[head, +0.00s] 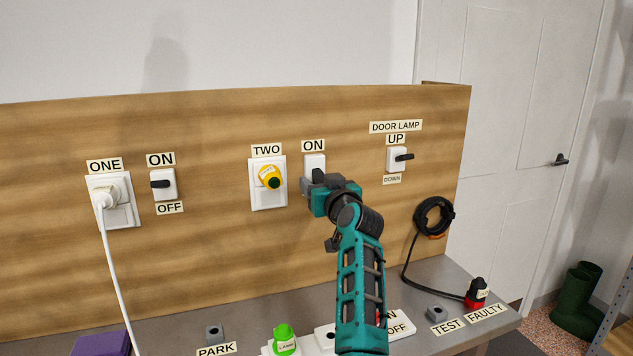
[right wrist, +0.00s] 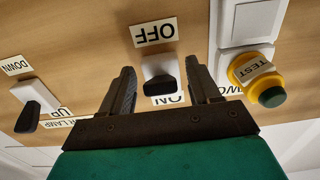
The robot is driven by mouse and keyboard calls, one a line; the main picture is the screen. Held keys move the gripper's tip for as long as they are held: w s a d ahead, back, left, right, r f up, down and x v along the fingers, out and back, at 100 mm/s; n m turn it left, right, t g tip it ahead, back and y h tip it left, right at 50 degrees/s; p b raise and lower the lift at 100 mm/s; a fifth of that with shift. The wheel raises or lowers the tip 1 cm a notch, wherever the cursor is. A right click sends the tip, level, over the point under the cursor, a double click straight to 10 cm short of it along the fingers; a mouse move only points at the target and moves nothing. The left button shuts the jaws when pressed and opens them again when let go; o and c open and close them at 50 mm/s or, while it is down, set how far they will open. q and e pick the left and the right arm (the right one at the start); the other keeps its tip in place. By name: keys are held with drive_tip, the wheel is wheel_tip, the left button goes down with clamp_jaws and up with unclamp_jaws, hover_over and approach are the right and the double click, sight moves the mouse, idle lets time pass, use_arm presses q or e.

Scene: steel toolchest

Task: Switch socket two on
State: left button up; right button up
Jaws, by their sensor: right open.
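Socket two (head: 254,200), a white plate under the TWO label, holds a yellow plug marked TEST (head: 269,176), which also shows in the right wrist view (right wrist: 256,78). To its right is its white switch (head: 314,160) with a black lever, ON label above. In the right wrist view, upside down, the lever (right wrist: 160,84) stands between my open fingers, with the OFF label (right wrist: 154,31) beyond. My right gripper (head: 315,184) is at the switch and covers its lower part in the head view. I cannot tell whether a finger touches the lever or its exact setting. My left gripper is out of view.
Socket one (head: 123,212) holds a white plug with a cord; its switch (head: 163,184) is beside it. The door lamp switch (head: 396,159) is to the right. The bench below carries a green plug (head: 285,340) and a red-and-black plug (head: 477,293). A coiled black cable (head: 433,216) hangs at right.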

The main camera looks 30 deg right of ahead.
sight(319, 173)
drive_tip(key=c, duration=1)
drive_tip(key=shift+s+r, duration=0.1)
drive_tip(key=shift+r, duration=0.1)
drive_tip(key=g, duration=0.1)
drive_tip(key=r+g, duration=0.1)
drive_tip(key=g, duration=0.1)
drive_tip(key=g+y, duration=0.1)
drive_tip(key=shift+s+r, duration=0.2)
drive_tip(key=shift+r, duration=0.2)
drive_tip(key=shift+w+r+g+y, duration=0.1)
drive_tip(key=shift+r+g+y, duration=0.2)
drive_tip(key=shift+g, duration=0.55)
drive_tip(key=shift+r+g+y, duration=0.15)
drive_tip(key=shift+r+g, duration=0.1)
drive_tip(key=shift+g, duration=0.65)
drive_tip(key=shift+w+r+g+y, duration=0.1)
drive_tip(key=shift+r+g+y, duration=0.2)
drive_tip(key=shift+g, duration=0.55)
